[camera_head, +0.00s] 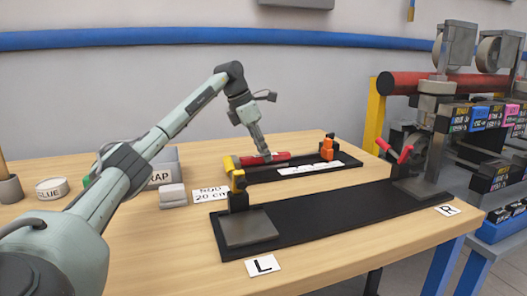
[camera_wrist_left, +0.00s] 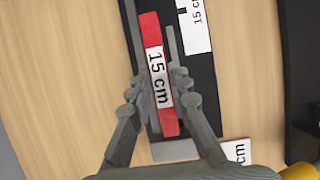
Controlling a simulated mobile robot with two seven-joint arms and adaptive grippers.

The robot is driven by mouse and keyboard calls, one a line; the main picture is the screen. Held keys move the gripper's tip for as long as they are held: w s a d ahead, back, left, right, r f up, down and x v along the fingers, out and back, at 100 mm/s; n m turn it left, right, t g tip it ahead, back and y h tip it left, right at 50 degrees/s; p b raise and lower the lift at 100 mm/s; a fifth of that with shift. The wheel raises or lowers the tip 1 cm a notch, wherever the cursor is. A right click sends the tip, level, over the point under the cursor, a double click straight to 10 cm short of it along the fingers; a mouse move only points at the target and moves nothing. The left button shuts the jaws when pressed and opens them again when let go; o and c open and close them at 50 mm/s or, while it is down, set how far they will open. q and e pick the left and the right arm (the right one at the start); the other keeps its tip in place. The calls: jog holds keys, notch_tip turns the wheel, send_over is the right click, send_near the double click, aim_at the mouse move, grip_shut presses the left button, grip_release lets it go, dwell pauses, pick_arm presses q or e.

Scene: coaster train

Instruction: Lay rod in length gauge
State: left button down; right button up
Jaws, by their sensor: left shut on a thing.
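A red rod (camera_head: 279,158) with a white "15 cm" band is between the fingers of my left gripper (camera_head: 263,156). In the left wrist view the rod (camera_wrist_left: 170,120) lies lengthwise between the two fingers (camera_wrist_left: 160,85), which are shut on it. The length gauge (camera_head: 345,160) is a black base with white labels and an orange block (camera_head: 326,148) at its right end. The rod is over or in the gauge, roughly parallel to its long side. I cannot tell whether it touches the base. My right gripper is not in view.
A long black fixture (camera_head: 330,216) with a yellow clamp (camera_head: 235,175) and a red-handled clamp (camera_head: 398,150) stands in front. A "20 cm" card (camera_head: 211,194), grey blocks (camera_head: 172,194) and a grey bin (camera_head: 165,162) are at left. Machinery (camera_head: 440,95) stands at right.

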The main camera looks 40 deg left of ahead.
pick_arm(q)
jog(key=shift+f, duration=0.15)
jog(key=shift+s+f, duration=0.1)
jog(key=shift+f, duration=0.25)
jog(key=c, duration=1.4)
grip_release()
jog(key=shift+f, duration=0.2)
jog(key=shift+r, duration=0.1)
jog(key=shift+r, duration=0.25)
jog(key=v, duration=1.2)
jog(key=shift+r, duration=0.4)
